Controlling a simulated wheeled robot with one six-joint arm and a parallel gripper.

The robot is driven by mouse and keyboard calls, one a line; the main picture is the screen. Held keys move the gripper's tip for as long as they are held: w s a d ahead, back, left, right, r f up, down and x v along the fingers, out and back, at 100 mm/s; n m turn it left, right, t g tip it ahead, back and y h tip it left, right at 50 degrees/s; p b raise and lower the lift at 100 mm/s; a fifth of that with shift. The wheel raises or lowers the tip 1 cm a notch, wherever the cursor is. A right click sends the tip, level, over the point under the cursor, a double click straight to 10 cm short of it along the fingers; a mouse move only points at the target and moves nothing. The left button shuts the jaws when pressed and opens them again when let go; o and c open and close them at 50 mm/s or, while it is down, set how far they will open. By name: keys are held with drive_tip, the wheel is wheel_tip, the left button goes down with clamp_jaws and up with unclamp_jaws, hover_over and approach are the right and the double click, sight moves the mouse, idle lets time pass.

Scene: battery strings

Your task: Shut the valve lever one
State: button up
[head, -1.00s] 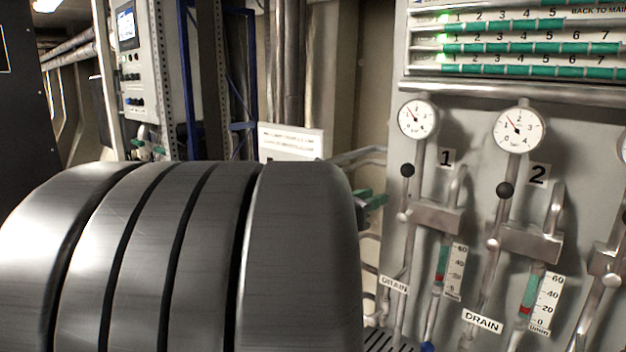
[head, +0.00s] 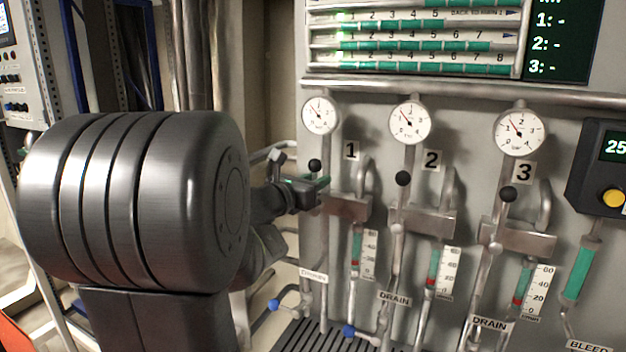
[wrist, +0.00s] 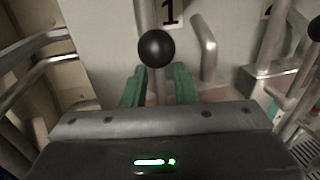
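Valve lever one has a black ball knob (head: 315,165) on a thin metal stem, under the left gauge and left of the label 1. The lever stands upright. The knob also shows large in the wrist view (wrist: 156,48), just beyond the fingertips and centred between them. My gripper (head: 322,183) has green fingers and is right at the lever, just below the knob in the head view. In the wrist view my gripper (wrist: 158,76) has its fingers apart, with the lever's stem showing between them. Whether a finger touches the stem cannot be told.
Lever two (head: 403,178) and lever three (head: 508,194) also stand upright to the right. Gauges, flow tubes and drain pipes with blue handles (head: 274,305) line the grey panel. A metal pipe (wrist: 40,45) runs at the left of the wrist view.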

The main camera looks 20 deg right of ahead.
clamp_jaws()
drive_tip(key=shift+s+b, duration=0.1)
drive_tip(key=shift+b, duration=0.2)
drive_tip(key=s+d+f+m+y+b, duration=0.1)
drive_tip(key=m+b, duration=0.3)
drive_tip(key=b, duration=0.1)
drive_tip(key=s+d+f+m+y+b, duration=0.1)
drive_tip(key=s+d+f+m+b, duration=0.1)
drive_tip(key=m+b, duration=0.2)
drive_tip(key=s+d+f+m+b, duration=0.1)
drive_tip(key=s+f+m+b, duration=0.1)
drive_tip(key=b, duration=0.5)
drive_tip(key=shift+s+d+m+t+y, duration=0.1)
drive_tip(key=shift+d+m+t+y, duration=0.25)
drive_tip(key=shift+m, duration=0.55)
drive_tip(key=shift+s+f+m+y+b, duration=0.15)
drive_tip(key=shift+f+m+y+b, duration=0.2)
drive_tip(key=shift+f+m+b, duration=0.6)
drive_tip(key=shift+d+f+m+t+b, duration=0.1)
drive_tip(key=shift+f+m+t+b, duration=0.3)
drive_tip(key=shift+m+b, duration=0.75)
